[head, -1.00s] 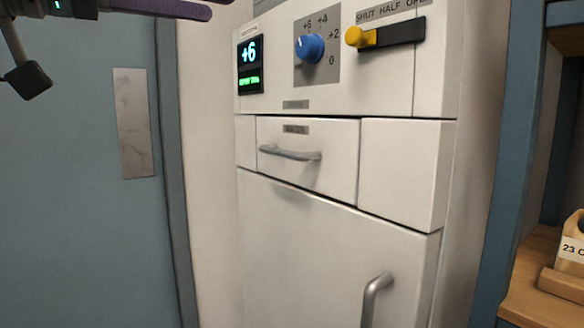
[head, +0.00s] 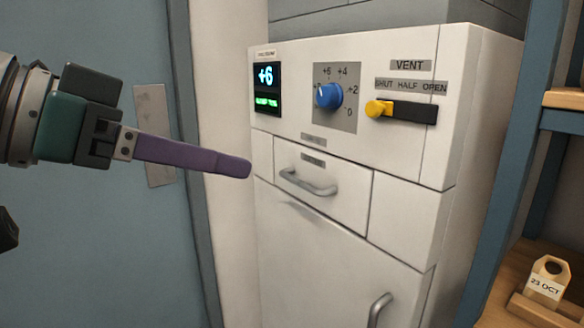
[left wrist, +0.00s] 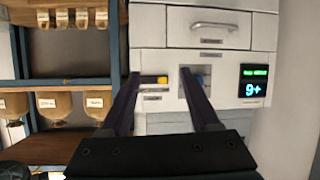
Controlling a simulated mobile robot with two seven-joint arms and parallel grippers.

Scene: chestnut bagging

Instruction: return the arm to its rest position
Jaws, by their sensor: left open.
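My left gripper (head: 243,168) reaches in from the left in the head view, in front of the door and the cabinet's left edge. One purple finger shows there, pointing right. In the left wrist view the left gripper (left wrist: 159,76) has both dark fingers spread apart with nothing between them touching. The white cabinet (head: 410,215) stands beyond, with a blue knob (head: 329,96), a yellow vent slider (head: 378,109) at the SHUT end and a display (head: 266,87) reading +6. The cabinet's drawer (head: 335,200) looks closed. My right gripper is in neither view.
A blue-grey door (head: 80,260) is at the left. A blue-framed shelf (head: 500,200) stands at the right, with a tag reading 23 OCT (head: 547,283) on its wooden board. In the upside-down wrist view, several labelled containers (left wrist: 55,103) show on the shelves.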

